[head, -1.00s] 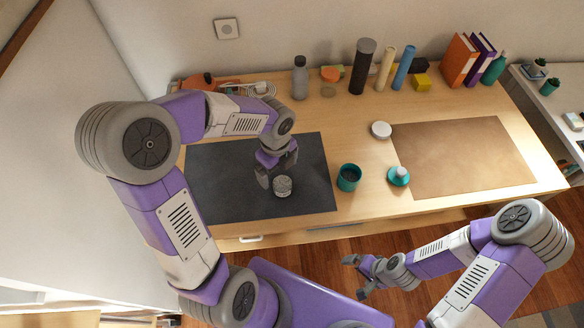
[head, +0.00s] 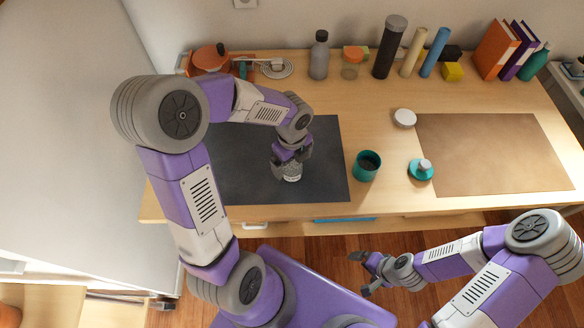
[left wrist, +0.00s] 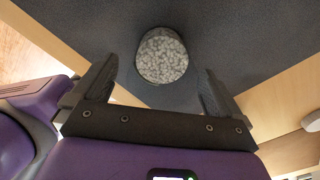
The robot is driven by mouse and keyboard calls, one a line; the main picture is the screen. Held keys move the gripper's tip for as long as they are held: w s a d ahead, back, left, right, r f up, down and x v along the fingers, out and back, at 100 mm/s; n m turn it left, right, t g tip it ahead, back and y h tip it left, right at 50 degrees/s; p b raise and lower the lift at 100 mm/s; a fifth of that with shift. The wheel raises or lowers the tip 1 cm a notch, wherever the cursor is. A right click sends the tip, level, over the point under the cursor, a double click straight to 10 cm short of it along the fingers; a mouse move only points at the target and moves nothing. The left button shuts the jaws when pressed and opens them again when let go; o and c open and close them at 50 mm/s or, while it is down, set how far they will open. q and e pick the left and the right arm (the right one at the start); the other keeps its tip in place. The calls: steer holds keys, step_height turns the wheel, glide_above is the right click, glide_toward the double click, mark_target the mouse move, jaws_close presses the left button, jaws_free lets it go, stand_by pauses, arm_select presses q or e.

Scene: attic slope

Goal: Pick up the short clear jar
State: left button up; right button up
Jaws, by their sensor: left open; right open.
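The short clear jar (head: 292,174), with speckled grey-white contents, stands on the dark mat (head: 235,168) near its front edge. My left gripper (head: 291,165) is open above it and hides part of it in the head view. In the left wrist view the jar (left wrist: 162,55) shows just ahead of the open fingers (left wrist: 160,75), roughly centred between them, with visible gaps on both sides. My right gripper (head: 362,273) is open and empty, over the floor in front of the desk.
A teal cup (head: 366,166) stands right of the mat. A teal lidded piece (head: 421,169) and a white round lid (head: 404,118) lie farther right, by a brown mat (head: 495,155). Bottles, tubes and books line the back. The brown mat is clear.

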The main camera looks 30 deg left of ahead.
arm_select(q)
steer(key=f, duration=0.1)
steer(key=f+b, duration=0.1)
steer(key=f, duration=0.1)
steer(key=shift+w+a+f, duration=0.15)
steer(key=shift+w+f, duration=0.05)
steer(key=shift+f, duration=0.1)
steer(key=shift+r, duration=0.1)
steer(key=c, duration=1.3)
step_height(320, 180, up, 10)
steer(key=p, duration=0.3)
steer(key=shift+p, duration=0.4)
steer(key=o, duration=0.6)
steer(key=c, duration=0.5)
